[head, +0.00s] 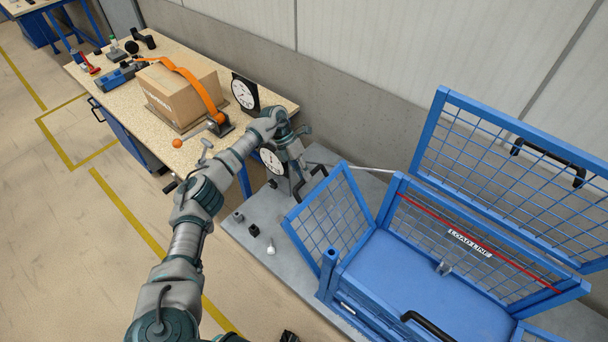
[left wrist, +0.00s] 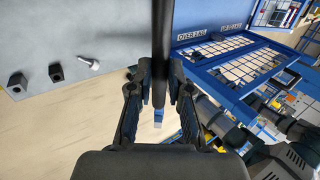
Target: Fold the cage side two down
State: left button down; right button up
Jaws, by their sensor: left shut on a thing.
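The blue cage (head: 425,285) stands at the right in the head view. Its left mesh side (head: 335,212) stands up and leans outward, with a black handle at its outer edge. My left gripper (head: 298,182) is at that handle. In the left wrist view the left gripper (left wrist: 160,88) is shut around a black bar (left wrist: 161,35), which appears to be this handle. A taller mesh side (head: 510,185) with a black handle stands at the back of the cage. I cannot tell which side is numbered two.
A workbench (head: 195,50) at upper left bears a cardboard box (head: 180,95) and tools. Small dark blocks (head: 254,230) and a white-headed piece (head: 271,249) lie on the grey platform (head: 240,228) left of the cage. A wall runs behind. Open floor lies at left.

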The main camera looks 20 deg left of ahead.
pick_arm(q)
jog(key=shift+w+r, duration=0.15)
jog(key=c, duration=1.3)
grip_release()
jog(key=shift+o, duration=1)
jog(key=shift+w+f, duration=0.1)
jog(key=shift+f, duration=0.1)
jog(key=v, duration=1.2)
jog(key=shift+a+f, duration=0.1)
jog(key=shift+c, duration=0.2)
